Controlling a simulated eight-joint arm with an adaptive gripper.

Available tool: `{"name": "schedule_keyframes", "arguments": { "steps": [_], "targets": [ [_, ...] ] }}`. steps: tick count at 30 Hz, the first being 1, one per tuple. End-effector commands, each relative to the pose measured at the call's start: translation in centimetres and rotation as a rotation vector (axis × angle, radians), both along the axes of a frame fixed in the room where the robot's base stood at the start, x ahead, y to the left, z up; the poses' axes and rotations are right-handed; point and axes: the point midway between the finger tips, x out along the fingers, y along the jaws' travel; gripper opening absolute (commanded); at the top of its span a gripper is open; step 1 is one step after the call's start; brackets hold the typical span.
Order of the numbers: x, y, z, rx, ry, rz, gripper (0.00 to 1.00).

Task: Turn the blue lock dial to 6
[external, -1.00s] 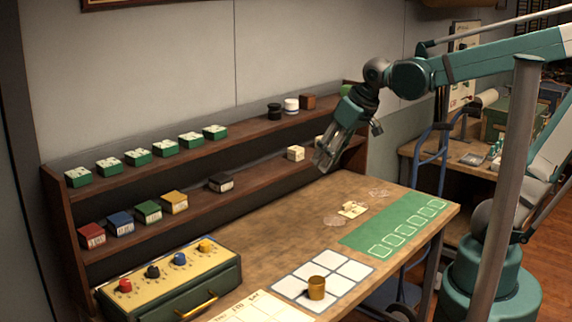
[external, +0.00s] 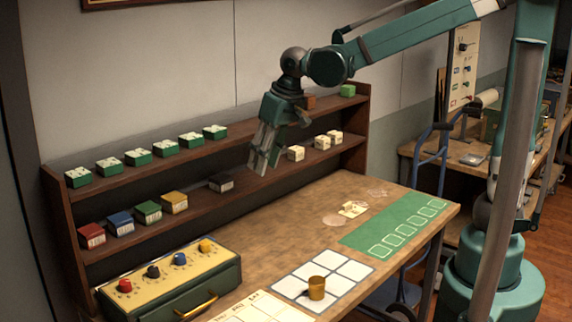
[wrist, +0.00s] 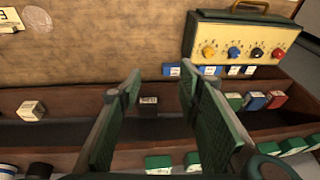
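The blue lock dial (external: 180,259) sits on the yellow top of the lock box (external: 215,262) at the left front of the table. It stands in a row with a red, a black and a yellow dial. In the wrist view the blue dial (wrist: 233,52) shows on the box face at the upper right. The number it points to is too small to read. My gripper (external: 262,168) is open and empty, high above the table near the shelf, to the right of and above the box. In the wrist view its fingers (wrist: 160,85) are spread wide apart.
A two-tier wooden shelf (external: 200,207) runs along the back with several colored blocks. A brass cup (external: 316,288) stands on a white grid at the front. A green mat (external: 395,228) lies at the right.

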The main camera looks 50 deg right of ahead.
Motion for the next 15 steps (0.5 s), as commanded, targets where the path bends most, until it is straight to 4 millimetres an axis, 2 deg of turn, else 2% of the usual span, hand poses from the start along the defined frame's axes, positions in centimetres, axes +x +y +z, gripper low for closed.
{"name": "schedule_keyframes", "arguments": {
  "steps": [6,15],
  "targets": [
    [2.2,3.9,-0.9,-0.001,0.043,0.006,0.35],
    [4.5,9.3,-2.9,-0.010,0.101,0.011,0.35]
  ]
}}
